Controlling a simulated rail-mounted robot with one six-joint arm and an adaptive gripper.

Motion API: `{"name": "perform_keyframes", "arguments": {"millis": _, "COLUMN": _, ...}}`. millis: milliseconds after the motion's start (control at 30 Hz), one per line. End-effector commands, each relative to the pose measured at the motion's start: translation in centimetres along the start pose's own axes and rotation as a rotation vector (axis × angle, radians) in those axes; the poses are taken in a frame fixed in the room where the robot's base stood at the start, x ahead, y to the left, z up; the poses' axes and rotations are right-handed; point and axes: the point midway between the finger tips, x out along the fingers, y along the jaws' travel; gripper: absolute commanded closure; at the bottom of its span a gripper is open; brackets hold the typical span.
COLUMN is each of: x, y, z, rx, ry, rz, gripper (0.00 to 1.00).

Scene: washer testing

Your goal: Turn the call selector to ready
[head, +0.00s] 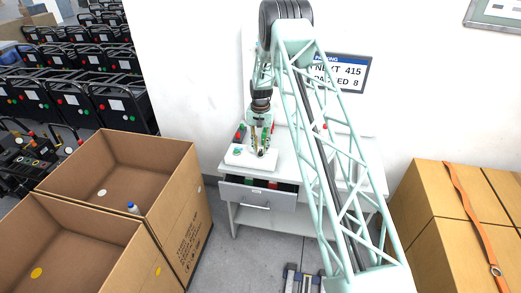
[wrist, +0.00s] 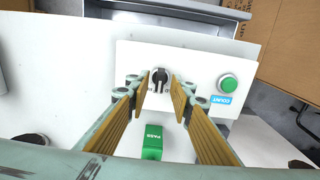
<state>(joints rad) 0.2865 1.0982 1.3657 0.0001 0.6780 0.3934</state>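The call selector is a small black knob (wrist: 160,76) on a white control panel (wrist: 200,60). Its lettering is mostly hidden by my fingers, so I cannot read which position it points to. My gripper (wrist: 161,88) is open, with one fingertip on each side of the knob; I cannot tell whether they touch it. In the head view my gripper (head: 262,150) is low over the panel (head: 236,160) on the white table.
A green button (wrist: 228,83) with a blue COUNT label sits right of the knob. A green PASS block (wrist: 153,141) lies between my fingers' bases. A drawer (head: 258,193) under the table stands partly open. A wall screen (head: 342,74) hangs behind; open cartons (head: 120,180) stand left.

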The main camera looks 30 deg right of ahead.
Motion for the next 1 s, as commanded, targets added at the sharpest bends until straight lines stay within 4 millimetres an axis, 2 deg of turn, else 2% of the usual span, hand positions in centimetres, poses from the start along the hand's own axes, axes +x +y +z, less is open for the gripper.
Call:
{"name": "perform_keyframes", "arguments": {"millis": 200, "x": 0.90, "y": 0.00, "z": -0.01, "rx": 0.000, "ry": 0.000, "rz": 0.000, "gripper": 0.79}}
{"name": "perform_keyframes", "arguments": {"millis": 533, "x": 1.07, "y": 0.00, "z": -0.01, "rx": 0.000, "ry": 0.000, "rz": 0.000, "gripper": 0.79}}
{"name": "perform_keyframes", "arguments": {"millis": 800, "x": 1.06, "y": 0.00, "z": 0.00, "rx": 0.000, "ry": 0.000, "rz": 0.000, "gripper": 1.00}}
{"name": "perform_keyframes", "arguments": {"millis": 1000, "x": 1.08, "y": 0.00, "z": 0.00, "rx": 0.003, "ry": 0.000, "rz": 0.000, "gripper": 1.00}}
